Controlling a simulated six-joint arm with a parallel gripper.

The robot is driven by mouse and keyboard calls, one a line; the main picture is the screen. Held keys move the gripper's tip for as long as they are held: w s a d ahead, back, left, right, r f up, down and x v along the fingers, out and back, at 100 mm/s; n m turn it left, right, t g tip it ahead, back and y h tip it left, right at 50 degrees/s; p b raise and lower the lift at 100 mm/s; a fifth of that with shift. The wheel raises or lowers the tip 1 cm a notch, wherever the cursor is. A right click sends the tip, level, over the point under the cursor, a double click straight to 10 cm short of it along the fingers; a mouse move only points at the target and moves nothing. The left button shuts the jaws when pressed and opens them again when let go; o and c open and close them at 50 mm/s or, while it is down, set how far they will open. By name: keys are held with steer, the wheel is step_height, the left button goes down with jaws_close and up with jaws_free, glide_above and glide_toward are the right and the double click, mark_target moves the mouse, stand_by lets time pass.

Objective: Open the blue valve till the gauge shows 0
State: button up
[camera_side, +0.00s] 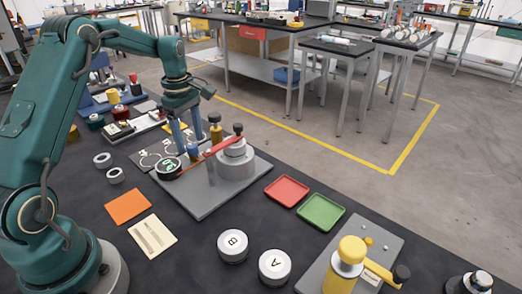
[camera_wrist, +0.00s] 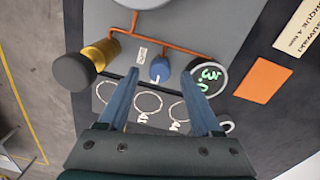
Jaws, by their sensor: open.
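The blue valve (camera_side: 194,151) is a small blue knob on the grey base plate (camera_side: 207,199). In the wrist view the blue valve (camera_wrist: 159,70) appears between the two fingertips. My gripper (camera_side: 191,146) is open and points down just above or around it; I cannot tell whether the fingers touch it. In the wrist view my gripper (camera_wrist: 160,73) holds nothing visibly. The round gauge (camera_side: 168,168) sits beside the valve with green digits. In the wrist view the gauge (camera_wrist: 207,77) shows tilted digits including a 3 and a 0; the exact order is unclear.
A brass cylinder with a dark cap (camera_wrist: 98,53) stands close to the valve, joined by a copper pipe (camera_wrist: 170,42). A grey pump with a red lever (camera_side: 222,146) stands on the plate. A red tray (camera_side: 287,190) and green tray (camera_side: 321,212) lie to the right.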

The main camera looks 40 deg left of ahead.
steer(key=shift+f, duration=0.65)
steer(key=shift+c, duration=0.3)
jaws_close()
